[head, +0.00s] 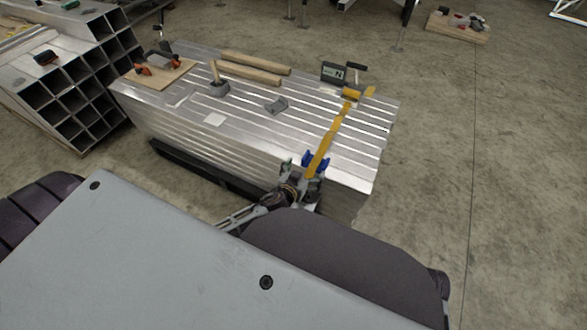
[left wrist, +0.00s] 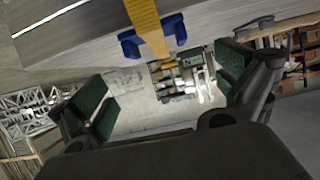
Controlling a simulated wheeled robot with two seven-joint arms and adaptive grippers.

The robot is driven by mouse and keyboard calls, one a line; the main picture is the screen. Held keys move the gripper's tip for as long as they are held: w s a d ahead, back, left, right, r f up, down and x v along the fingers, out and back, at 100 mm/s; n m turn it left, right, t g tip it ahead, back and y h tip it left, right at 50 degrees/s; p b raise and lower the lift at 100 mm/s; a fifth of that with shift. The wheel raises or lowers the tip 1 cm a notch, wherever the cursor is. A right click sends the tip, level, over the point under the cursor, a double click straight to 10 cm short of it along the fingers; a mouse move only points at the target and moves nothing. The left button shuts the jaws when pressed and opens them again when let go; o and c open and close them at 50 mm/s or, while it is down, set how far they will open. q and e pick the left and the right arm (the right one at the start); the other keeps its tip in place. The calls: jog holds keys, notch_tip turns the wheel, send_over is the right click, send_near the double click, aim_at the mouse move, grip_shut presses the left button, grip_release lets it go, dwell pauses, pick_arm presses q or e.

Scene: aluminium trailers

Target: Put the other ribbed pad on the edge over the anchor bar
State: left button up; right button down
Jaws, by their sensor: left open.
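My left gripper (head: 299,170) is open and empty beside the near right edge of the aluminium stack (head: 235,130). Its green-lined fingers are spread wide in the left wrist view (left wrist: 168,95). A blue pad (head: 323,163) sits on that edge under a yellow strap (head: 330,140); it also shows ahead of the fingers in the left wrist view (left wrist: 130,43), apart from them. A grey angled piece (head: 277,105), perhaps the other pad, lies on top of the stack; its ribs are too small to tell. A dark bar (head: 205,171) runs low along the near side. My right gripper is out of view.
On the stack are wooden beams (head: 250,73), a board with orange-handled tools (head: 155,74), a dark box with a display (head: 334,73) and a mallet (head: 218,84). Square tubes (head: 75,90) stand at left.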

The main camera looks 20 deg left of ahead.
pick_arm(q)
jog(key=s+f+m+g, duration=0.1)
jog(key=s+f+g, duration=0.3)
jog(key=s, duration=0.6)
jog(key=s+f+m+g+h, duration=0.1)
jog(key=s+f+g, duration=0.3)
jog(key=s+g, duration=0.3)
jog(key=s, duration=0.3)
jog(key=shift+s+d, duration=0.15)
jog(key=shift+d, duration=0.25)
